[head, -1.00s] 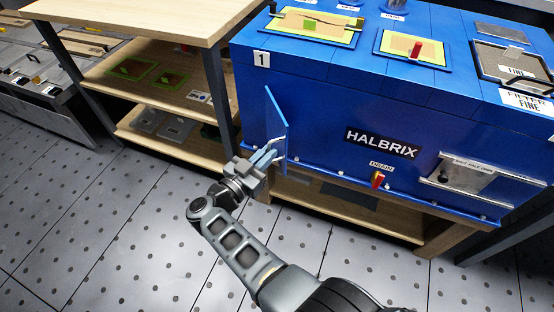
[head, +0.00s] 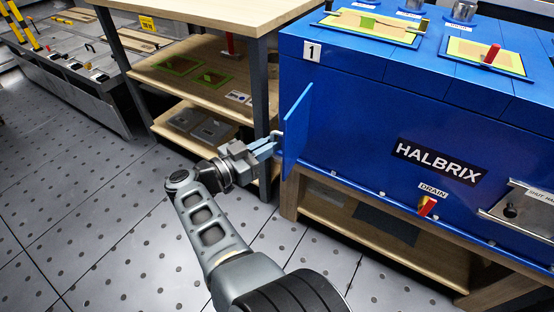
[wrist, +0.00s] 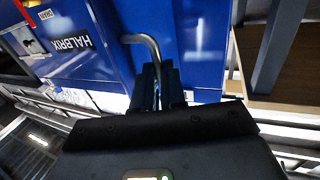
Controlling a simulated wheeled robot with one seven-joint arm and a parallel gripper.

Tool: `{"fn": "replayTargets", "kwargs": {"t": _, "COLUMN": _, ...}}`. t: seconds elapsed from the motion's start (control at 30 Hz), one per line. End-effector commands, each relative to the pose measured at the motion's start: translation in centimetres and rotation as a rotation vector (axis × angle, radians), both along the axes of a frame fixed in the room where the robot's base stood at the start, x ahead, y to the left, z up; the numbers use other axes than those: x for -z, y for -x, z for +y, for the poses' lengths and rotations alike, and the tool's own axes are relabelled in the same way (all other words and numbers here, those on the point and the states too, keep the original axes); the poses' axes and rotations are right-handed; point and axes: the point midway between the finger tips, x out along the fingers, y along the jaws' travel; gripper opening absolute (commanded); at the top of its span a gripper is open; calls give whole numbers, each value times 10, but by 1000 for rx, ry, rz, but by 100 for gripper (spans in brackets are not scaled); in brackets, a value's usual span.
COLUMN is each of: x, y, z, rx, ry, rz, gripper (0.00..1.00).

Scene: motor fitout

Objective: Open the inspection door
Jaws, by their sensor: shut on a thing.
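The inspection door (head: 297,130) is a blue panel on the left part of the blue HALBRIX machine (head: 375,120). It stands swung out from the machine's front, seen at a steep angle in the head view. My gripper (head: 272,145) is at the door's outer face and shut on its handle (head: 278,136). In the wrist view, the bent grey metal handle (wrist: 146,42) runs down between my fingers (wrist: 157,85), with the blue door behind it. The opening behind the door is hidden.
A wooden shelf unit (head: 190,75) stands close on the left. The tiled floor (head: 90,200) at left is clear.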

Motion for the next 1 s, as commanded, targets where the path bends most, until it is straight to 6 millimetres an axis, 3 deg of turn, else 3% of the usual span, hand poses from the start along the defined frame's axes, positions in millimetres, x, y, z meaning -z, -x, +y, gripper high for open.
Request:
{"fn": "replayTargets", "kwargs": {"t": 0.7, "x": -1, "y": -11, "z": 2, "rx": 11, "ry": -1, "rz": 2, "gripper": 0}}
{"fn": "replayTargets", "kwargs": {"t": 0.73, "x": -1, "y": -11, "z": 2, "rx": 11, "ry": -1, "rz": 2, "gripper": 11}}
{"fn": "replayTargets", "kwargs": {"t": 1.0, "x": 0, "y": -10, "z": 4, "rx": 7, "ry": 0, "rz": 1, "gripper": 36}}
